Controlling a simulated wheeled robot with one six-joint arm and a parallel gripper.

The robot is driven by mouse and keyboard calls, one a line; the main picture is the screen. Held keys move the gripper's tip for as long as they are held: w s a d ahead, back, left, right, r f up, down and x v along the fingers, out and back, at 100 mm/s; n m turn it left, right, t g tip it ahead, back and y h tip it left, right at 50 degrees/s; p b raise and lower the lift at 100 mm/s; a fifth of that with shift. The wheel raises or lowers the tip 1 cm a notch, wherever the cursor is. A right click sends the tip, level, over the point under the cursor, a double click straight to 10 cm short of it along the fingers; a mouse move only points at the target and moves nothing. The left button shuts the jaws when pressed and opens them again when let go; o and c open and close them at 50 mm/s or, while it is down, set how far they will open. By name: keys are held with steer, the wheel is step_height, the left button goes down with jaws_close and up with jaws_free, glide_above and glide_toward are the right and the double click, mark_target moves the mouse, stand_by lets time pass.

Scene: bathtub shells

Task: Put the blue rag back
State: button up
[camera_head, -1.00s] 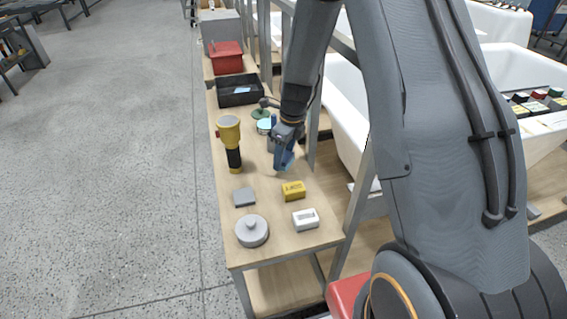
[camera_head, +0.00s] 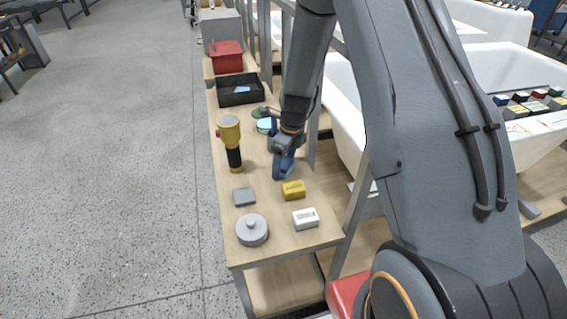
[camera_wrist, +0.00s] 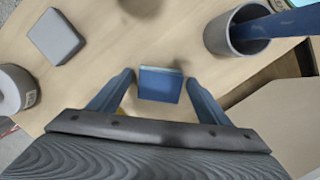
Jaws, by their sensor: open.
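My gripper (camera_wrist: 160,92) has its two blue fingers apart, low over the wooden table. Between them in the wrist view is a small flat blue piece (camera_wrist: 160,86) with a pale upper edge, which looks like the blue rag. I cannot tell whether the fingers touch it. In the head view my gripper (camera_head: 284,168) is above the table just behind the yellow box and hides what lies beneath it.
The wooden table (camera_head: 270,243) also holds a yellow box (camera_head: 293,191), white box (camera_head: 305,219), grey block (camera_head: 244,196), round grey lidded thing (camera_head: 252,230), flashlight (camera_head: 231,145) and black bin (camera_head: 240,97). A grey cup (camera_wrist: 222,38) stands close by, with a blue strip across it.

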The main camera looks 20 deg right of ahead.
mark_target(289, 164)
step_height(289, 164, up, 12)
steer(key=s+d+b, duration=0.1)
steer(key=s+r+n, duration=0.2)
steer(key=s+n, duration=1)
steer(key=n, duration=0.1)
steer(key=s+a+r+n+g+h, duration=0.1)
steer(key=s+r+n, duration=0.2)
steer(key=s+n, duration=1)
steer(key=shift+a+r+n, duration=0.15)
steer(key=shift+r+n, duration=0.05)
steer(key=shift+n, duration=0.3)
